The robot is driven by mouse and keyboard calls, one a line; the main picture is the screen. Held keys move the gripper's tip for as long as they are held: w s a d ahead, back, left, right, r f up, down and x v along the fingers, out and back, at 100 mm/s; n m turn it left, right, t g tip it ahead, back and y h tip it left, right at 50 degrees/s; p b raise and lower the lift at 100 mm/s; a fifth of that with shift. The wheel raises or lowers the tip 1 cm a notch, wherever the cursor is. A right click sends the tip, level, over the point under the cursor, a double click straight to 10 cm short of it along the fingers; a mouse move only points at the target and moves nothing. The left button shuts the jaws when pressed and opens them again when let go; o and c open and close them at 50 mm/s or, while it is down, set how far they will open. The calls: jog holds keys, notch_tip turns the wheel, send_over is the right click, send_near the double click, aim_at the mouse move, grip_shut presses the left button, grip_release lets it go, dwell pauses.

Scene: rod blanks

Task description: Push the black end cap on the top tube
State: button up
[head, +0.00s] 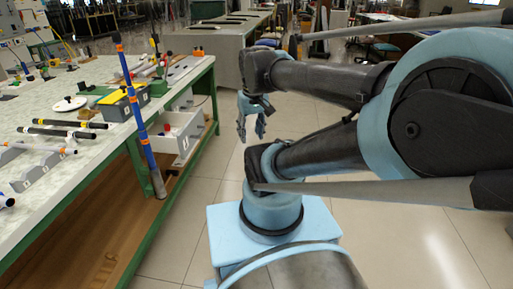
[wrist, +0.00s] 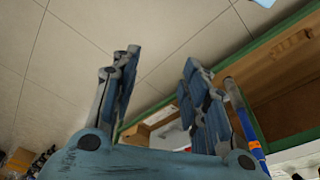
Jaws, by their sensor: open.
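My gripper (head: 252,125) hangs over the open floor, to the right of the workbench and apart from everything. In the wrist view (wrist: 160,62) its two fingers are spread with nothing between them. A thin pale tube (head: 35,147) with coloured bands lies across grey blocks (head: 50,167) at the bench's near left. Two dark rods (head: 57,131) with yellowish ends lie just behind it. A tall blue tube (head: 134,105) with orange bands and a black top end (head: 116,37) leans at the bench edge. I cannot tell which tube is the top one or which black piece is its cap.
The green-edged workbench (head: 100,155) fills the left side, with a lower wooden shelf (head: 80,245). A yellow-and-grey box (head: 118,104) and a white disc (head: 68,104) sit on it. The tiled floor (head: 330,145) around my gripper is clear.

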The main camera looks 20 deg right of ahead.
notch_tip(320, 180, down, 5)
jog(key=s+d+m, duration=0.1)
jog(key=s, duration=0.2)
jog(key=shift+d, duration=0.2)
jog(key=shift+w, duration=0.1)
jog(key=shift+w+f, duration=0.25)
jog(key=shift+w, duration=0.2)
